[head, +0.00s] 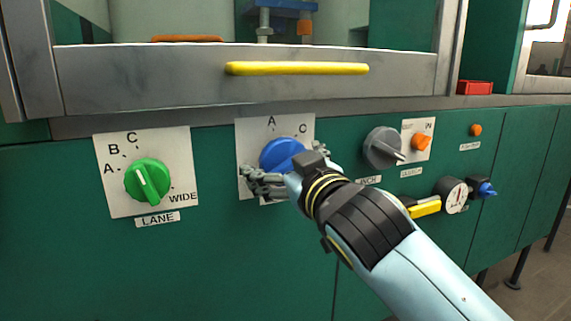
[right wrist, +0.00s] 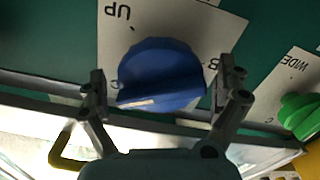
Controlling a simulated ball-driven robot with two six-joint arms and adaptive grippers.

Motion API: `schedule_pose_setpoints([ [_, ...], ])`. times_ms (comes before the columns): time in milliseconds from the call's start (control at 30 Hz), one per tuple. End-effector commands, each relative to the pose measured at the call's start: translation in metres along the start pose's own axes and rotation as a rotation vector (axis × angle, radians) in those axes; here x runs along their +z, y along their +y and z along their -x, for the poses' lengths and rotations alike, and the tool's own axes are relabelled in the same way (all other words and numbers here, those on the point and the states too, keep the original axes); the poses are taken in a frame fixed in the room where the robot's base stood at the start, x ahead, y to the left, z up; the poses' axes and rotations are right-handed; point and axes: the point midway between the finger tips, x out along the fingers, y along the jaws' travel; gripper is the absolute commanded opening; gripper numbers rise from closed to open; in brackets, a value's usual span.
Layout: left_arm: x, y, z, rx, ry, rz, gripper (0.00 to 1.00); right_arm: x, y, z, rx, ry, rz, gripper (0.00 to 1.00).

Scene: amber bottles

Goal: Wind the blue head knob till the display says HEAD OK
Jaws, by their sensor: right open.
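The blue head knob (head: 281,151) sits on a white plate (head: 247,132) on the green machine front, with letters A and C showing above it. My right gripper (head: 288,167) is in front of the knob, open, and hides part of the knob and its lower labels. In the right wrist view the knob (right wrist: 160,72) lies between the two open fingers (right wrist: 162,88), with a gap visible on each side. The knob's pale pointer mark shows at its grip edge, and the plate reads UP and B. My left gripper is out of view. I see no display reading HEAD OK.
A green LANE knob (head: 148,181) is to the left. A yellow handle (head: 297,69) runs across the metal ledge above.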

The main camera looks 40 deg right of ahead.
Motion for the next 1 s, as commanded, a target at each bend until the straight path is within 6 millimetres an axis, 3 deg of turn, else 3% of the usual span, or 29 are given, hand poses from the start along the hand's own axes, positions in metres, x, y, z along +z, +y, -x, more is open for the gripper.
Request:
schedule_pose_setpoints([
  [200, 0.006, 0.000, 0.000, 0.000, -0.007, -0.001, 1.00, 0.000, 0.000, 0.000, 0.000, 0.000, 0.000, 0.97],
  [600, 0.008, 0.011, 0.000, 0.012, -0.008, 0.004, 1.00, 0.000, 0.000, 0.000, 0.000, 0.000, -0.001, 0.48],
  [800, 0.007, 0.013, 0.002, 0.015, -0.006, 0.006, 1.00, -0.001, 0.000, 0.000, 0.000, 0.000, 0.007, 0.48],
  [1000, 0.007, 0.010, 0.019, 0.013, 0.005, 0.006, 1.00, -0.004, 0.001, 0.000, -0.001, 0.000, 0.132, 0.48],
])
